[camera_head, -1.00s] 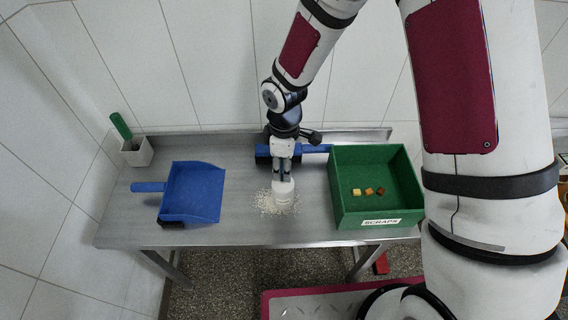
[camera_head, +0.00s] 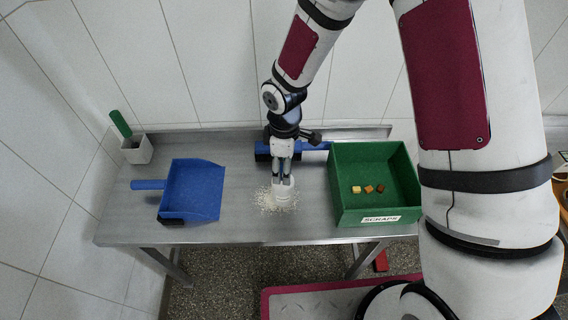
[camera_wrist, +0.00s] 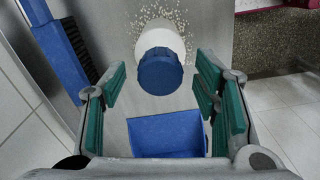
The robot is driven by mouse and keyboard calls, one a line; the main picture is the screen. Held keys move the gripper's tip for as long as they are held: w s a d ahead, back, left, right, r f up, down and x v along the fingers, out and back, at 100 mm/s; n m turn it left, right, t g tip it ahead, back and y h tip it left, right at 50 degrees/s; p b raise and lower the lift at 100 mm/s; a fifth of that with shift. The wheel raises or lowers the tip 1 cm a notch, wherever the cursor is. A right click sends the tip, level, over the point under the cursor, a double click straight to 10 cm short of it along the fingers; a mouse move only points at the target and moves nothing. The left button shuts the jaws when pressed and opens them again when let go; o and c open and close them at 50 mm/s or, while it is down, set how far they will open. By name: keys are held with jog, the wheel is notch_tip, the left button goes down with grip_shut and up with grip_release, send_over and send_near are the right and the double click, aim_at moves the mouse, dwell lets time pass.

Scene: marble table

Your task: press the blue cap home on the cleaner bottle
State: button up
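The white cleaner bottle (camera_head: 283,199) stands on the metal table among scattered pale crumbs; its body also shows in the wrist view (camera_wrist: 160,38). The blue cap (camera_wrist: 160,73) sits at the top of the bottle, towards the wrist camera. Whether the cap is fully seated cannot be told. My gripper (camera_head: 283,181) points down over the bottle's top. In the wrist view its green-padded fingers (camera_wrist: 163,80) are spread, with visible gaps on both sides of the cap. The fingers hide the cap in the head view.
A blue dustpan (camera_head: 194,190) lies to the left. A green scraps box (camera_head: 345,195) with small cubes stands to the right. A blue brush (camera_head: 312,147) lies behind the bottle. A white holder (camera_head: 137,152) with a green handle stands at the back left. Bare table lies between dustpan and bottle.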

notch_tip(320, 180, up, 12)
dwell(0.7)
dwell(0.4)
jog(key=s+d+r+m+t+b, duration=0.1)
jog(key=s+d+r+m+t, duration=0.1)
jog(key=s+d+r+m, duration=0.55)
jog(key=s+d+r+m+t+b, duration=0.15)
jog(key=d+r+m, duration=0.35)
jog(key=r, duration=0.6)
jog(key=s+d+r+m+t, duration=0.1)
jog(key=s+d+m+t, duration=0.1)
jog(key=s, duration=0.4)
jog(key=shift+s+d+r+m, duration=0.3)
jog(key=shift+s+d+m, duration=0.15)
jog(key=shift+d, duration=0.2)
